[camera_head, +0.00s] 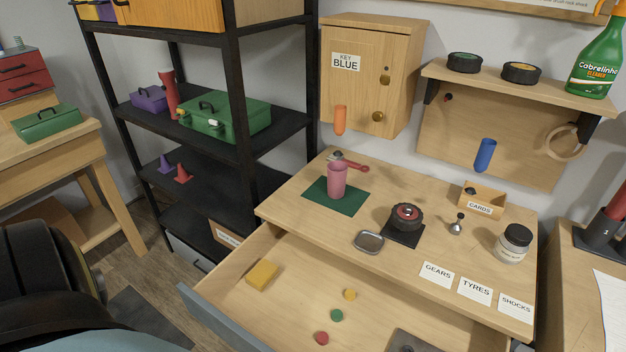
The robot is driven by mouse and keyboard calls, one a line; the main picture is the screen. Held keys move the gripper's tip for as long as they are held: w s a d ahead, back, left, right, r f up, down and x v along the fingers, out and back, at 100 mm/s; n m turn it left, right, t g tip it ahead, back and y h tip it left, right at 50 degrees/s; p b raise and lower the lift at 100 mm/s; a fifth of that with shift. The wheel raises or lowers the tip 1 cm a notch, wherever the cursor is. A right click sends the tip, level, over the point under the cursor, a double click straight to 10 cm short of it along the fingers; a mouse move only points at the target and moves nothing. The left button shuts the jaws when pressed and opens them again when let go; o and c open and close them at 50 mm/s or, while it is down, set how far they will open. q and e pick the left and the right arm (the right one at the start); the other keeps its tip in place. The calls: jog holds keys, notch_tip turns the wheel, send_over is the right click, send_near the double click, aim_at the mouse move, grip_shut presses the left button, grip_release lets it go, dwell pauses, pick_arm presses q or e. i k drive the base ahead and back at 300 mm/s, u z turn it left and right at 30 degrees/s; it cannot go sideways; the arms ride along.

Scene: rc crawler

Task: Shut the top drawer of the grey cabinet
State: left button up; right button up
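An open wooden drawer with a grey front (235,322) fills the lower middle of the head view, pulled out from under a light wooden worktop (300,200). Inside it lie a yellow block (262,274), a small yellow disc (349,294), a green disc (337,315), a red disc (321,338) and a grey piece at the bottom edge. The drawer's handle and the cabinet body below are hidden or out of frame, so I cannot tell the cabinet's colour. Neither of my grippers is in view.
The worktop holds a pink cup (337,181) on a green mat, a wheel (406,216) on a black pad, a metal tray (369,242), a cards box (482,199) and a jar (513,243). A black shelf rack (238,110) stands left. Floor (150,285) shows left of the drawer.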

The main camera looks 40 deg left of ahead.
aim_at(312, 282)
jog(key=z, duration=0.65)
jog(key=k, duration=0.5)
jog(key=u, duration=2.95)
jog(key=k, duration=0.9)
jog(key=z, duration=1.45)
jog(key=i, duration=0.5)
jog(key=u, duration=0.05)
